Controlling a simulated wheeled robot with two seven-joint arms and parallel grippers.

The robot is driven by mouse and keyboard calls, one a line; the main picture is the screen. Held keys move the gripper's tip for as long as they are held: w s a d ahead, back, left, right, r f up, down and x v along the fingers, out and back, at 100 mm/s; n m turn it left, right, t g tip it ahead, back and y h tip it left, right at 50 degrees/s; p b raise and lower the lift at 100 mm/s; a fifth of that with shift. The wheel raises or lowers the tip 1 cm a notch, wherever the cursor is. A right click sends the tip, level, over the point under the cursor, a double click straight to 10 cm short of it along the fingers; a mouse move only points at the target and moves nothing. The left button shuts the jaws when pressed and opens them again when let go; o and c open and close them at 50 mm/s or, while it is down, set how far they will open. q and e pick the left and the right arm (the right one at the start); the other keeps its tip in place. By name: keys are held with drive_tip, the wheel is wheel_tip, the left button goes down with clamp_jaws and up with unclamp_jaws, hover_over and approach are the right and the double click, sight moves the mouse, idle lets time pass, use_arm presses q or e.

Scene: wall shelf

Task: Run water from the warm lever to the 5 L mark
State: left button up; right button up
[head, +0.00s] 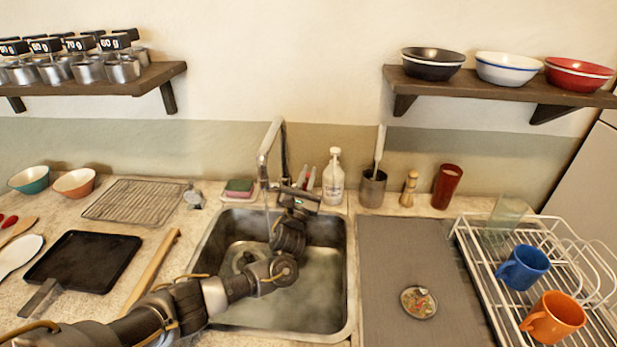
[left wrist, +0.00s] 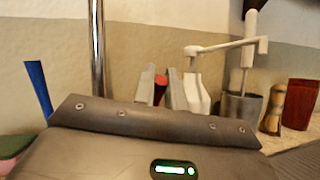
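The steel sink (head: 325,275) has a tall tap (head: 268,150) with a thin stream of water falling from its spout. A round shape (head: 245,257) in the basin is partly hidden by my left arm; no litre marks are readable. My left gripper (head: 307,178) is behind the sink, right of the tap, fingers pointing at the wall. In the left wrist view, a red lever (left wrist: 160,88) shows between its two close-set fingers; whether they grip it is unclear. A blue lever (left wrist: 38,90) stands further left, left of the tap. My right gripper is not in view.
A soap bottle (head: 333,180) stands just right of my left gripper, with a utensil cup (head: 372,190) beyond. A sponge (head: 239,187) lies left of the tap. A dish rack (head: 480,265) with mugs is at right. A grey mat (head: 390,260) has mostly clear space.

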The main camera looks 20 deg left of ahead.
use_arm(q)
drive_tip(key=o, duration=0.3)
drive_tip(key=shift+r, duration=0.4)
wheel_tip(320, 180, up, 3)
drive_tip(key=shift+f, duration=0.15)
drive_tip(key=shift+s+d+r+p, duration=0.65)
drive_tip(key=shift+s+r+p, duration=0.95)
drive_tip(key=shift+s+p, duration=0.6)
drive_tip(key=shift+s+d+r+p, duration=0.6)
drive_tip(key=shift+s+r+p, duration=0.95)
drive_tip(key=shift+s+p, duration=0.6)
drive_tip(key=shift+s+d+r+p, duration=0.65)
drive_tip(key=shift+s+r+p, duration=1.1)
drive_tip(key=shift+s, duration=0.65)
drive_tip(key=shift+f, duration=0.2)
